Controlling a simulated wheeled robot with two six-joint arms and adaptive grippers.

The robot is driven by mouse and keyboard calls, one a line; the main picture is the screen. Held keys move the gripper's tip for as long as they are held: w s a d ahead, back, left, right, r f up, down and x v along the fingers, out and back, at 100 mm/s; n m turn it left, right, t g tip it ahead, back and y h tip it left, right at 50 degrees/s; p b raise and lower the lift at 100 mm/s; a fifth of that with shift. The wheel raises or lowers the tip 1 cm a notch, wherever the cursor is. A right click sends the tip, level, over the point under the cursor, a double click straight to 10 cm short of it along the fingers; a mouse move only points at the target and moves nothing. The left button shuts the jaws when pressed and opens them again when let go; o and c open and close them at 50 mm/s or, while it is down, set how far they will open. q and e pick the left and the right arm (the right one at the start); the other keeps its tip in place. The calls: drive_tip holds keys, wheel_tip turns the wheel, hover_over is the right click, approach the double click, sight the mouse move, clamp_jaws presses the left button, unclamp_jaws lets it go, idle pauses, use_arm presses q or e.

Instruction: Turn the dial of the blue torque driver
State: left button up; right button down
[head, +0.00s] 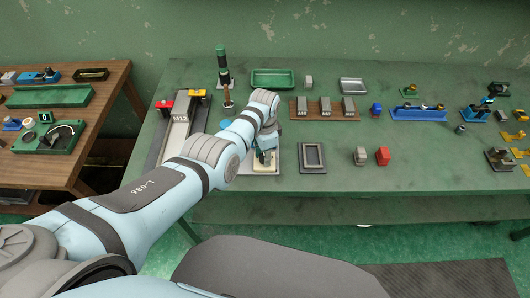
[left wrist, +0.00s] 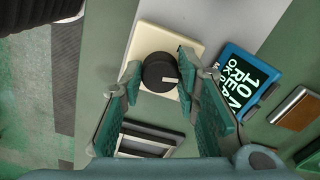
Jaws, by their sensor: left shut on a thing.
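A black dial (left wrist: 160,72) with a white pointer mark sits on a cream block (left wrist: 148,38) in the left wrist view. A blue unit with a lit screen (left wrist: 247,80) lies to its right; its rotated text includes "10" and "READ", partly cut by my finger. My left gripper (left wrist: 162,78) is shut on the dial, one finger on each side. In the head view my left gripper (head: 265,157) is over a pale plate (head: 268,171) on the green bench, and it hides the dial there. My right gripper is not in view.
A grey framed tray (head: 312,158) lies close to the right of my left gripper. Red and grey blocks (head: 382,156) stand farther right. A wooden rack (head: 325,108) is behind, and a long "M12" plate (head: 178,125) is to the left.

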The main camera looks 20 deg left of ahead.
use_arm(q)
drive_tip(key=shift+r+m, duration=0.1)
drive_tip(key=shift+m, duration=1.2)
drive_tip(key=o, duration=1.2)
drive_tip(key=shift+c, duration=0.2)
wheel_tip(320, 180, up, 12)
